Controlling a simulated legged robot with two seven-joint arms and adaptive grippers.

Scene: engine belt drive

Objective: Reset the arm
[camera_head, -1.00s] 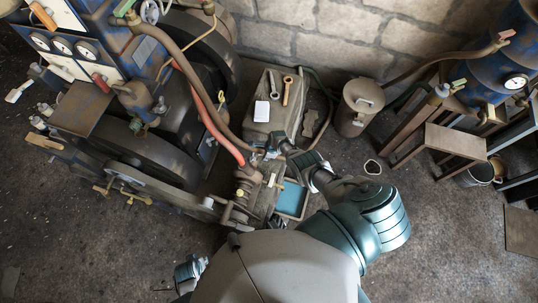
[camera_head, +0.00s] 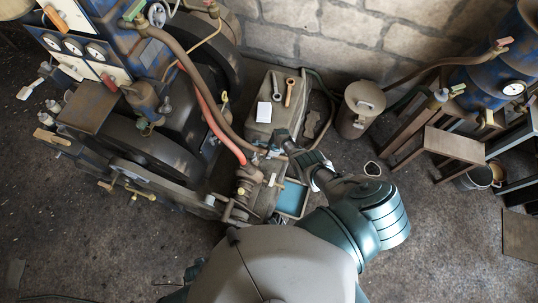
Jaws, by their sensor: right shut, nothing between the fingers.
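My right arm (camera_head: 360,215) reaches from the lower right toward the engine. Its dark gripper (camera_head: 272,152) is small in the picture, near the end of the red hose and the front of the grey bench. The gripper is shut with nothing between its fingers. The engine (camera_head: 150,160), with its belt wheels, stands at the left, and a red hose (camera_head: 205,105) and a brown hose run down its right side. Only a dark bit of my left arm shows at the bottom edge, and its gripper is hidden.
A grey bench (camera_head: 258,131) carries a wrench (camera_head: 289,92) and a white card (camera_head: 264,112). A blue tray (camera_head: 292,199) lies below it. A lidded can (camera_head: 358,112) stands right of it. A wooden stool (camera_head: 455,145) and a blue barrel (camera_head: 490,75) stand at the right. Open floor lies at lower right.

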